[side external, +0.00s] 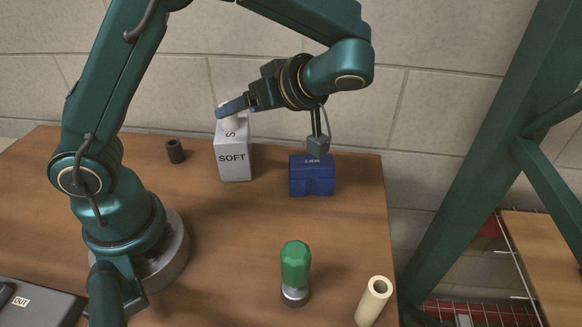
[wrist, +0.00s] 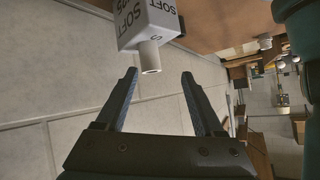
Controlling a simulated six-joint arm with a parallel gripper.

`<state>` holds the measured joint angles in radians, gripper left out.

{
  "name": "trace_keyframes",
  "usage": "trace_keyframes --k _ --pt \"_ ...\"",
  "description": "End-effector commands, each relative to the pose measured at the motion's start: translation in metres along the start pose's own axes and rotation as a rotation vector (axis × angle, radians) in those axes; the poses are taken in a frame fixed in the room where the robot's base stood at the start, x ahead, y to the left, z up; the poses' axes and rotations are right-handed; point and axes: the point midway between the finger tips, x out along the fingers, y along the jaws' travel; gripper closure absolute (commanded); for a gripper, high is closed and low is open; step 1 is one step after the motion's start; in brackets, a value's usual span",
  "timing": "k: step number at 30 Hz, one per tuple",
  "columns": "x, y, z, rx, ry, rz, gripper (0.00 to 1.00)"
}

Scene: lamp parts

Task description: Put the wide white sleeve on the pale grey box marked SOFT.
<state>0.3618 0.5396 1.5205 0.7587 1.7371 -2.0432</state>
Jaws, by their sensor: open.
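The wide white sleeve (side external: 231,123) stands upright on top of the pale grey box marked SOFT (side external: 234,163). In the wrist view the sleeve (wrist: 149,57) sticks out from the top face of the box (wrist: 142,22) and appears to touch it. My gripper (side external: 222,110) is at the sleeve's height, and a blue finger covers part of it in the side view. In the wrist view my gripper (wrist: 160,73) is open, with a finger on each side of the sleeve's end and a gap on both sides.
A blue box (side external: 312,176) stands right of the grey one. A small black cylinder (side external: 175,151) is to its left. A green-topped part (side external: 296,268) and a cream tube (side external: 373,301) stand nearer the front. A dark OUT tray (side external: 40,304) lies front left. The middle of the table is clear.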

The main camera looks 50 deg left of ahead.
Motion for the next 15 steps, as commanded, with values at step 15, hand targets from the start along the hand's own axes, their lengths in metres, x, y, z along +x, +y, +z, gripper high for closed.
trace_keyframes --k 15 --pt "-0.024 -0.068 0.029 0.868 -0.448 0.699 0.3"
